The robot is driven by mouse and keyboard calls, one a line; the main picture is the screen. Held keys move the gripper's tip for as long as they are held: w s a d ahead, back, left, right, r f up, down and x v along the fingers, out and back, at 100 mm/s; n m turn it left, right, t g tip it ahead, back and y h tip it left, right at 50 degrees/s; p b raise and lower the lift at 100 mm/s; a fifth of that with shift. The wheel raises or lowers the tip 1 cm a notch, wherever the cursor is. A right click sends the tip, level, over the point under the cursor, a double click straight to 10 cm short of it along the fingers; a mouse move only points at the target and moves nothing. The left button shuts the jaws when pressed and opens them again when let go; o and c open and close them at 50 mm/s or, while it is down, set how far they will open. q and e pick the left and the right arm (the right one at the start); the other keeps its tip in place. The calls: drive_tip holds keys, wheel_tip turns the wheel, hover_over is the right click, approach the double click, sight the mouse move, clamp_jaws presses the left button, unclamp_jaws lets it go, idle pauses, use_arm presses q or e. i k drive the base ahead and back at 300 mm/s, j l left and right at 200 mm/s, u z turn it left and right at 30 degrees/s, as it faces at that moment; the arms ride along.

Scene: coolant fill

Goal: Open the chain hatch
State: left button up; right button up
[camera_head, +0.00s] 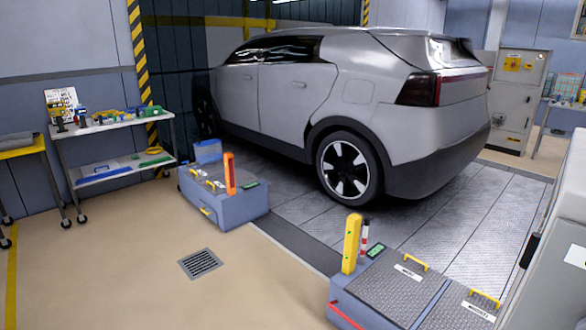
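On the near grey-blue housing (378,323), two dark textured hatch lids lie side by side: a left lid (390,290) and a right lid (447,308). Both look shut and flat. Each has a yellow handle, the left one (416,262) and the right one (485,298), and a white label too small to read surely. I cannot tell which lid is the chain hatch. A farther housing (235,208) beside the car also has small lids with yellow handles (215,184). Neither of my grippers is in view.
A yellow post (351,243) stands at the near housing's back left corner, an orange post (229,174) on the farther one. A silver car (340,85) stands behind. A pale cabinet-like body (565,235) crowds the right edge. The floor left of the drain grate (200,263) is clear.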

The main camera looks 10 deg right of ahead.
sight(398, 287)
drive_tip(key=i, duration=0.55)
drive_tip(key=i+j+z, duration=0.1)
drive_tip(key=i, duration=0.45)
